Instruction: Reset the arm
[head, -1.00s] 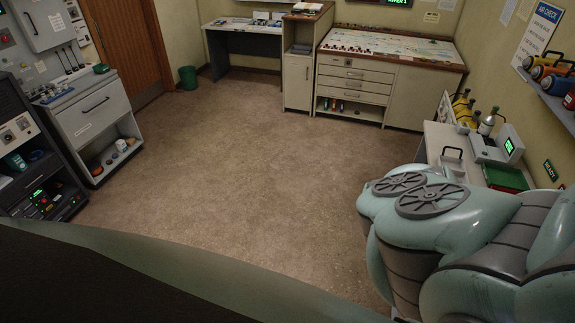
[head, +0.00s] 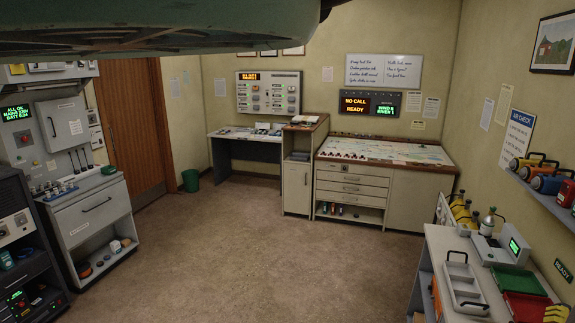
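In the head view, a part of my own arm (head: 190,28) runs across the top left of the picture, close to the camera. Its end is out of frame, so my gripper is not visible and I cannot tell whether it is open or holds anything. No part of my arm is seen over the tables or the floor.
The brown floor (head: 250,245) in the middle is clear. A map console (head: 345,190) and a desk (head: 245,140) stand at the back. A white bench (head: 440,245) with a grey tray (head: 462,283) is at right. A drawer cabinet (head: 95,222) and dark rack (head: 15,240) are at left.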

